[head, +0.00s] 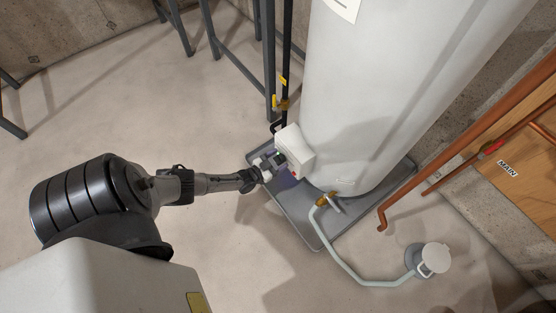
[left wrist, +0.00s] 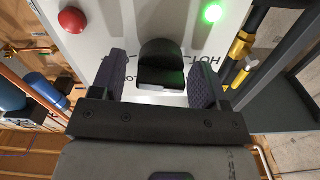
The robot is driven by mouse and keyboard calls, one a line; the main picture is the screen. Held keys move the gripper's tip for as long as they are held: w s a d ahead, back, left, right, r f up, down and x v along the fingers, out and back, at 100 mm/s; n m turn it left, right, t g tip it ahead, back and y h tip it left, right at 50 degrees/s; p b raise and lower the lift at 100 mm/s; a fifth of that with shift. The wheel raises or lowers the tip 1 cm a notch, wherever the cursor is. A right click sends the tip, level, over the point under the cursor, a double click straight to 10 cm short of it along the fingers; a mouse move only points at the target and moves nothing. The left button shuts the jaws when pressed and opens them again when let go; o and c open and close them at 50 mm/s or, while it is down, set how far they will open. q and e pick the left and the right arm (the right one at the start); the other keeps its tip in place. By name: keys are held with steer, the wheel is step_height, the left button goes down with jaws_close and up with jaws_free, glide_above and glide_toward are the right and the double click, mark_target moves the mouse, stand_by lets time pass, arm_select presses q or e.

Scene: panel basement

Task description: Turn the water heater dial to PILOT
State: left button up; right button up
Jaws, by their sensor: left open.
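The white water heater (head: 375,90) stands upright in a grey drain pan. Its white control box (head: 294,151) is low on the tank's left side. In the left wrist view the black dial (left wrist: 161,62) sits on the box face (left wrist: 100,45), with a red button (left wrist: 72,20) and a lit green light (left wrist: 212,13) on either side. Lettering reading HOT shows upside down; the rest is partly hidden, and I cannot read the dial setting. My left gripper (head: 265,170) is open at the box, its two fingers (left wrist: 161,85) on either side of the dial. I cannot tell whether they touch it. My right gripper is not in view.
The grey drain pan (head: 305,225) surrounds the tank base. A black gas pipe with a yellow valve (head: 281,103) rises beside the box. A drain hose (head: 345,265) runs to a floor drain (head: 432,260). Copper pipes (head: 460,130) run at right. Open floor lies at left.

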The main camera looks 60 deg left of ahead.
arm_select(q)
steer(key=shift+c, duration=0.3)
steer(key=c, duration=0.8)
